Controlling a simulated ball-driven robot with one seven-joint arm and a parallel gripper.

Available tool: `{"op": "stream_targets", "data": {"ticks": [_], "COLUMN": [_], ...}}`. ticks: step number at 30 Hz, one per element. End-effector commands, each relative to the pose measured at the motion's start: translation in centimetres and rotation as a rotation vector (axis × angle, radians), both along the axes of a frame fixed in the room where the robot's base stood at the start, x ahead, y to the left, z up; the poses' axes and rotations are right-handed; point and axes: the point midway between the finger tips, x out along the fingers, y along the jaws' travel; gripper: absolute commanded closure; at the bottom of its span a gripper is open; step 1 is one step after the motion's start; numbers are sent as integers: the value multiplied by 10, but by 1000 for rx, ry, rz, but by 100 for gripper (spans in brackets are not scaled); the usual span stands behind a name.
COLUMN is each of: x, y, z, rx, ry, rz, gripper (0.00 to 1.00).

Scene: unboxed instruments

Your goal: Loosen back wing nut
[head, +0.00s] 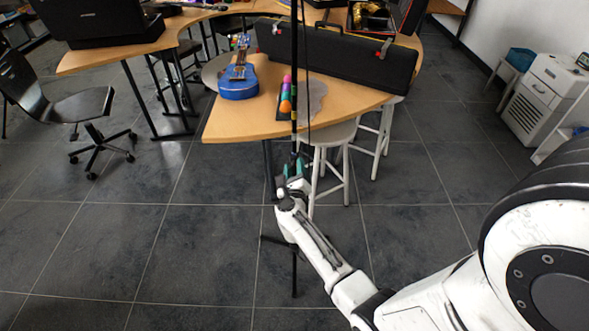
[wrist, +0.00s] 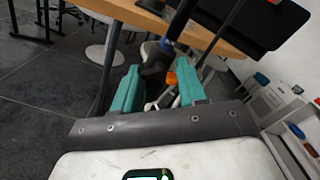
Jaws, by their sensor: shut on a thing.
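A thin black stand (head: 294,100) rises upright in front of the wooden table, its feet on the floor in the head view. My gripper (head: 293,176) is at the stand's pole, below the level of the tabletop. In the wrist view its two teal fingers (wrist: 158,88) close from both sides on a dark fitting on the pole, which appears to be the back wing nut (wrist: 154,70). The nut's wings are too dark and small to make out. In the head view my gripper and wrist hide it.
The wooden table (head: 240,129) holds a blue ukulele (head: 238,83), colored egg shakers (head: 286,95) and a long black case (head: 345,57). White stools (head: 328,135) stand under its edge. A black chair (head: 75,108) is at left. The tiled floor in front is mostly clear.

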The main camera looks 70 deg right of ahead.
Motion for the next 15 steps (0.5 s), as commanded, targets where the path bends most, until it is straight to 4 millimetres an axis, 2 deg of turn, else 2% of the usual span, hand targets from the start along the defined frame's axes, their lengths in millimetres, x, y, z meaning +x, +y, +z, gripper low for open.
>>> {"op": "stream_targets", "data": {"ticks": [8, 15], "x": [0, 1], "y": [0, 0], "z": [2, 3], "rx": [-30, -97], "ry": [70, 231], "rz": [-1, 1], "gripper": [89, 89]}}
